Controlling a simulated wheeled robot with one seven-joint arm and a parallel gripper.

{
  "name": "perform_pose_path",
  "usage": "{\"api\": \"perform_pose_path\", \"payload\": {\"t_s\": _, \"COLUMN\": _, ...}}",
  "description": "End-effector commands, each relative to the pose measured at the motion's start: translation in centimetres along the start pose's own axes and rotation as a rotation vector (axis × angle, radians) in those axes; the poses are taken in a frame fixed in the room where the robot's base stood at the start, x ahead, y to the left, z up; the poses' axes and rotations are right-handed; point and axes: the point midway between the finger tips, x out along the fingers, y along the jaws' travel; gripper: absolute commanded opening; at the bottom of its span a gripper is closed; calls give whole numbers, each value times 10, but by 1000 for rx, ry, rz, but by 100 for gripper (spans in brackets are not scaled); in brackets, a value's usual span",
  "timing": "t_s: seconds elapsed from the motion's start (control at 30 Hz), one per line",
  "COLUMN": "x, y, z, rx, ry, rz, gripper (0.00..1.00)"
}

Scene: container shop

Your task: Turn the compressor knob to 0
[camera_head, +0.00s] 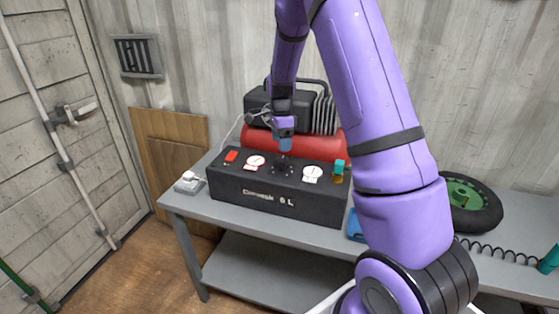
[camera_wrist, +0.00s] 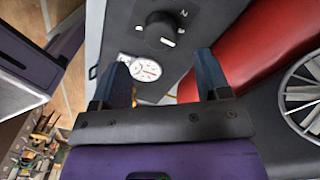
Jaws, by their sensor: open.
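The compressor panel (camera_head: 262,206) is a black box on the grey workbench. Its black knob (camera_head: 283,169) sits between two white gauges. In the wrist view the round knob (camera_wrist: 160,31) is at the top middle, with a white pointer mark toward its lower right. A "2" shows at the upper right of its dial; the other dial marks are too small to read surely. My gripper (camera_head: 285,147) hangs above the panel near the knob. In the wrist view my gripper (camera_wrist: 163,60) has its blue fingers apart, with nothing held, and the knob lies beyond the fingertips.
A red tank (camera_head: 300,144) and dark compressor motor (camera_head: 277,108) stand right behind the panel. The panel carries a red switch (camera_head: 231,156), a left gauge (camera_head: 256,161), a right gauge (camera_head: 313,172) and a teal valve (camera_head: 339,167). A wheel (camera_head: 475,205) lies right.

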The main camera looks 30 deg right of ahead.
Motion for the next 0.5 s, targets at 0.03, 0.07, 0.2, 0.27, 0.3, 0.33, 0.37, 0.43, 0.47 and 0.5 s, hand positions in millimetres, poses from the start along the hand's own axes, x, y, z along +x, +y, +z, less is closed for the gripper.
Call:
{"api": "perform_pose_path", "payload": {"t_s": 0.03, "x": 11, "y": 1, "z": 0, "rx": 1, "ry": 0, "rz": 4, "gripper": 70}}
{"api": "perform_pose_path", "payload": {"t_s": 0.07, "x": 16, "y": 1, "z": 0, "rx": 1, "ry": 0, "rz": 4, "gripper": 70}}
{"api": "perform_pose_path", "payload": {"t_s": 0.2, "x": 41, "y": 0, "z": 0, "rx": 1, "ry": 0, "rz": 3, "gripper": 70}}
{"api": "perform_pose_path", "payload": {"t_s": 0.27, "x": 49, "y": 0, "z": 0, "rx": 0, "ry": -1, "rz": 2, "gripper": 70}}
{"api": "perform_pose_path", "payload": {"t_s": 0.3, "x": 55, "y": 0, "z": 0, "rx": 0, "ry": -1, "rz": 1, "gripper": 70}}
{"api": "perform_pose_path", "payload": {"t_s": 0.33, "x": 59, "y": 0, "z": 0, "rx": -1, "ry": -1, "rz": 2, "gripper": 70}}
{"api": "perform_pose_path", "payload": {"t_s": 0.37, "x": 62, "y": 0, "z": 0, "rx": -1, "ry": -1, "rz": 2, "gripper": 70}}
{"api": "perform_pose_path", "payload": {"t_s": 0.43, "x": 68, "y": 0, "z": 0, "rx": -1, "ry": -1, "rz": 0, "gripper": 70}}
{"api": "perform_pose_path", "payload": {"t_s": 0.47, "x": 70, "y": 0, "z": 0, "rx": -1, "ry": -1, "rz": 0, "gripper": 70}}
{"api": "perform_pose_path", "payload": {"t_s": 0.5, "x": 72, "y": 0, "z": 0, "rx": -1, "ry": -1, "rz": 0, "gripper": 70}}
